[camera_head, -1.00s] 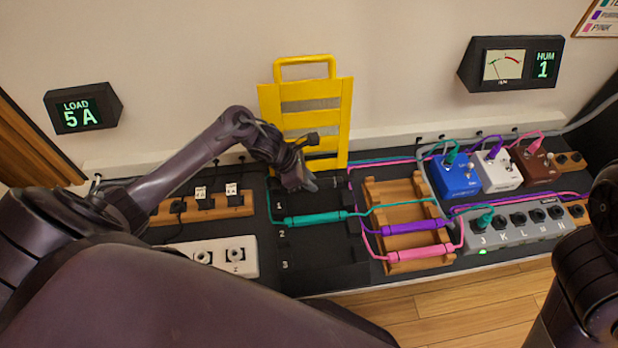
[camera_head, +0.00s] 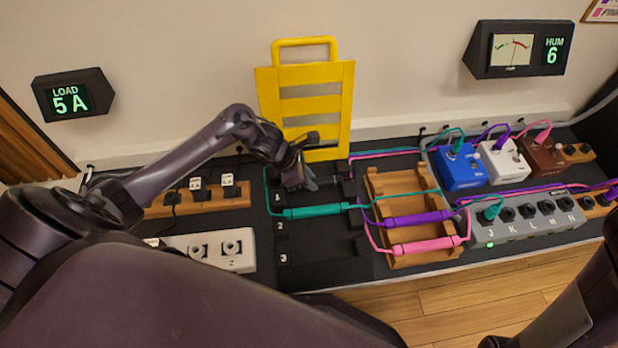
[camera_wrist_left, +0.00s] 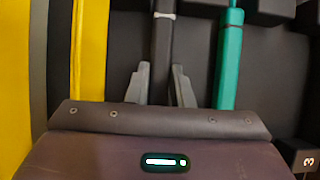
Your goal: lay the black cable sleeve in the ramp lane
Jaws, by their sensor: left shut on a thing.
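My left gripper (camera_head: 307,184) is low at the far end of the black ramp block, in front of the yellow rack. In the left wrist view, its fingers (camera_wrist_left: 162,88) are shut on the black cable sleeve (camera_wrist_left: 162,45), one on each side. The sleeve has a pale band and runs parallel to the teal sleeve (camera_wrist_left: 230,60), apart from it. In the head view the black sleeve hardly stands out from the dark block. The ramp block (camera_head: 318,249) has lanes marked 1, 2 and 3. I cannot tell whether the black sleeve touches the lane floor.
The teal sleeve (camera_head: 318,211) lies across the ramp block close to my gripper. Purple (camera_head: 418,218) and pink (camera_head: 427,245) sleeves lie on a wooden rack (camera_head: 397,183). The yellow rack (camera_head: 305,105) stands behind. Pedals and a grey socket strip (camera_head: 520,228) are at right.

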